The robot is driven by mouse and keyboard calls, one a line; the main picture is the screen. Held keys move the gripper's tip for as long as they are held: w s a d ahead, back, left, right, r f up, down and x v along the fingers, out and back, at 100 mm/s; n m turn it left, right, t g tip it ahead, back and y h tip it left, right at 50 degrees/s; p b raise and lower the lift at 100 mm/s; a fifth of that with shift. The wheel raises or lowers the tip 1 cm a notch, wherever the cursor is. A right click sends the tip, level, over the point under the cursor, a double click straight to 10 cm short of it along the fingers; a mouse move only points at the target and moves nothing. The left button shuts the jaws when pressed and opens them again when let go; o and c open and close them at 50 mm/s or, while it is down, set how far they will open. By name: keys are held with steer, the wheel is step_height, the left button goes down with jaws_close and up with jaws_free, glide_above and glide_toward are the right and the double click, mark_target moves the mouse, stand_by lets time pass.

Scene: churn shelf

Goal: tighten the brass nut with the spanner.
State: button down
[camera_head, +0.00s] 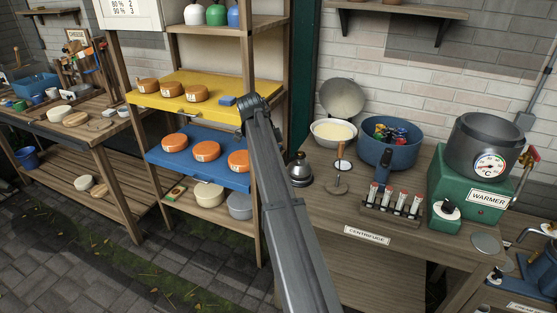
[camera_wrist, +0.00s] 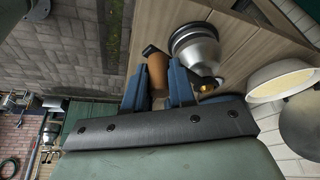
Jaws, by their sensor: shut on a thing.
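In the wrist view my gripper (camera_wrist: 157,92) is shut on a brown, rounded handle (camera_wrist: 158,70) with a dark end, which looks like the spanner's grip. The spanner's working end cannot be made out. Just right of the fingers is a silver bell-shaped device (camera_wrist: 196,48) with a dark rim. A small brass-coloured piece (camera_wrist: 206,87), likely the brass nut, shows at its narrow end, close to the right finger. Whether the spanner touches it I cannot tell. The silver device also stands on the bench in the head view (camera_head: 299,172), beside my arm. My gripper is hidden there.
The wooden bench (camera_head: 325,215) holds a bowl of cream (camera_head: 333,132), a blue bowl (camera_head: 389,142), a rack of tubes (camera_head: 392,206) and a green warmer (camera_head: 470,190) with a pot. The shelf's yellow (camera_head: 210,88) and blue (camera_head: 195,165) boards stand left of my arm.

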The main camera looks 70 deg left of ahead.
stand_by(0.4)
steer(key=shift+n+y, duration=0.3)
steer(key=shift+n, duration=0.4)
steer(key=shift+a+r, duration=0.1)
steer(key=shift+r, duration=0.1)
steer(key=shift+r, duration=2.8)
